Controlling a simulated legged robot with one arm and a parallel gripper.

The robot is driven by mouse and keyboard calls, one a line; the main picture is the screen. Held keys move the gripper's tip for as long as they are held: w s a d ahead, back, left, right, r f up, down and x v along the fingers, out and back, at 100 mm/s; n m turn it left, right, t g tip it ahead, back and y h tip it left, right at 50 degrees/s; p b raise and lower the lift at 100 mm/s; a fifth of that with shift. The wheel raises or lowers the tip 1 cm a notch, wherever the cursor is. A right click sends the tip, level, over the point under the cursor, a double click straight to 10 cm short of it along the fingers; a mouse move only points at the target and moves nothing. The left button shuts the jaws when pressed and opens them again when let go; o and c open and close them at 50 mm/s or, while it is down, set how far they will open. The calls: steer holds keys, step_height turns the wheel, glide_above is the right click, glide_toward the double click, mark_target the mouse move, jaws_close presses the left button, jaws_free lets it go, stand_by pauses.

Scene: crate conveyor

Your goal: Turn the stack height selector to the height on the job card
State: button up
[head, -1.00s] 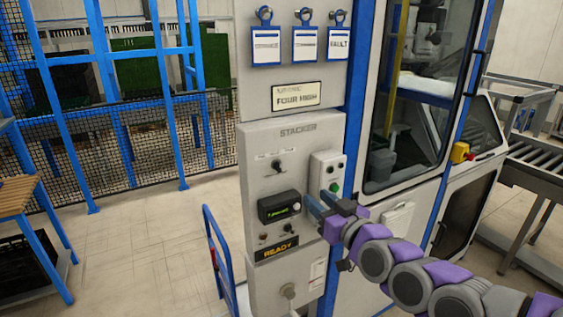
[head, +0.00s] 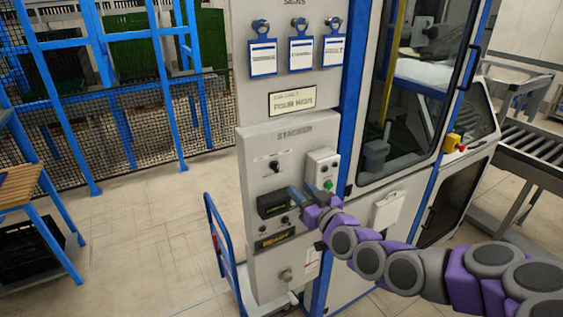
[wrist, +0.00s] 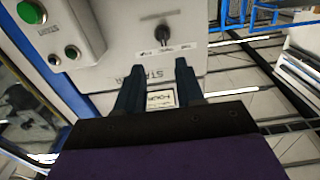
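The job card (head: 293,100) on the upper panel reads "FOUR HIGH"; in the wrist view the card (wrist: 161,98) shows upside down between my fingers. My gripper (head: 300,192) is in front of the panel, lower right of the knob, and partly covers the dark display. In the wrist view my gripper (wrist: 159,66) is open and empty, its two fingers apart.
A box with a green button (head: 327,184) stands out from the panel right of the knob. Small controls (head: 262,229) and a yellow-lettered sign (head: 275,240) sit below the display. A blue cart (head: 222,250) stands at lower left. Three tags (head: 300,52) hang above.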

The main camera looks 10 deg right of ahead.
mark_target(278, 168)
steer(key=shift+a+p+x, duration=0.2)
steer(key=shift+p+x, duration=3.6)
steer(key=shift+x, duration=1.95)
jaws_close()
